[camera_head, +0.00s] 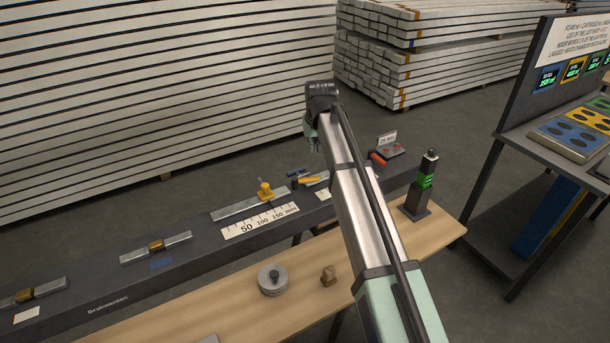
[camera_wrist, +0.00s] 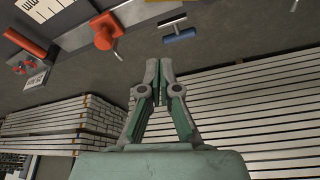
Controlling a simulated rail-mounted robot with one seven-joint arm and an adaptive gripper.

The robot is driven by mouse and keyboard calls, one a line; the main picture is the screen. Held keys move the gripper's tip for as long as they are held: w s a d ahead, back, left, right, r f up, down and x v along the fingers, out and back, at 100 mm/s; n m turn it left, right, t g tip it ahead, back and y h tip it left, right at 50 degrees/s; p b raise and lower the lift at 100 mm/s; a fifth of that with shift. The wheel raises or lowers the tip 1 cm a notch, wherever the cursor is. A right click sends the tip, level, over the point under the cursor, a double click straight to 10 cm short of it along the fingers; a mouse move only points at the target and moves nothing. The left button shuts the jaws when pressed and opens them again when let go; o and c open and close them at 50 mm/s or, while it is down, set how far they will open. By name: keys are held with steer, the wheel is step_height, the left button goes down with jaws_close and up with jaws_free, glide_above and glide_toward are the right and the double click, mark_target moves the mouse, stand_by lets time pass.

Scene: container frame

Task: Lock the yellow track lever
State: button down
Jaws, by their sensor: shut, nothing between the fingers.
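I cannot tell for sure which of these two yellow parts is the track lever. My gripper (camera_head: 312,140) is above and behind the beam, apart from both, and partly hidden by my arm. In the wrist view my gripper (camera_wrist: 156,68) is shut and empty, with floor and stacked planks behind it.
A red handle (camera_head: 377,160) sits right of the levers, and a black-green post (camera_head: 426,182) stands farther right. The wrist view shows an orange-red knob (camera_wrist: 105,31) and a blue T-handle (camera_wrist: 179,36).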

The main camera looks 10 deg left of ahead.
mark_target(307, 182)
steer(key=shift+w+a+r, duration=0.1)
steer(key=shift+a+r, duration=0.05)
steer(key=shift+r, duration=0.1)
steer(key=p+x, duration=0.2)
steer(key=x, duration=0.7)
steer(key=shift+w+f+p, duration=0.15)
steer(key=shift+f+p, duration=0.15)
steer(key=shift+p, duration=0.05)
steer(key=s, duration=0.2)
steer(key=s+d+p, duration=0.1)
steer(key=shift+d+f, duration=0.1)
steer(key=shift+f, duration=0.25)
steer(key=shift+s+d+f, duration=0.1)
steer(key=shift+s+f, duration=0.1)
steer(key=shift+s, duration=0.1)
steer(key=shift+d, duration=0.25)
